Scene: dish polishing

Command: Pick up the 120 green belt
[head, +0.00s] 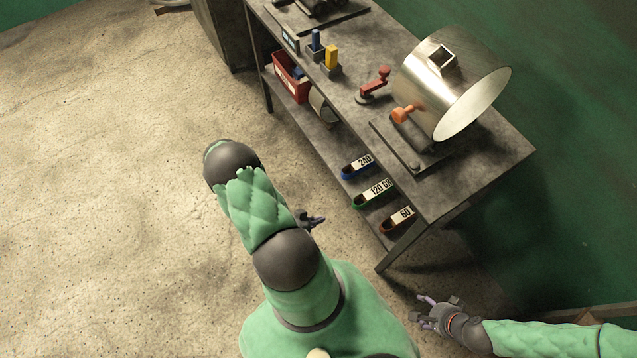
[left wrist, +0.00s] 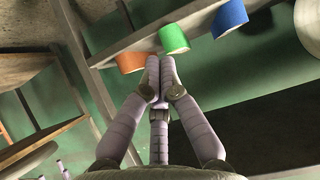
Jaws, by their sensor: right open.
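The 120 green belt (head: 372,193), with a white "120 GR" label, sits on the lower shelf of the bench, between the 240 blue belt (head: 358,167) and the 60 orange-brown belt (head: 397,220). The green belt also shows in the left wrist view (left wrist: 174,38), just beyond the fingertips. My left gripper (head: 316,221) is to the left of the shelf in the head view, apart from the belts. Its fingers are together and empty in the left wrist view (left wrist: 154,65). My right gripper (head: 430,305) is open and empty at lower right, away from the bench.
The metal bench (head: 480,165) carries a large steel pot (head: 425,75) at its right end. A red-handled clamp (head: 374,85) stands beside it. A red bin (head: 292,78) is on the lower shelf further back. A bench leg (head: 402,247) stands near the belts. The floor at left is clear.

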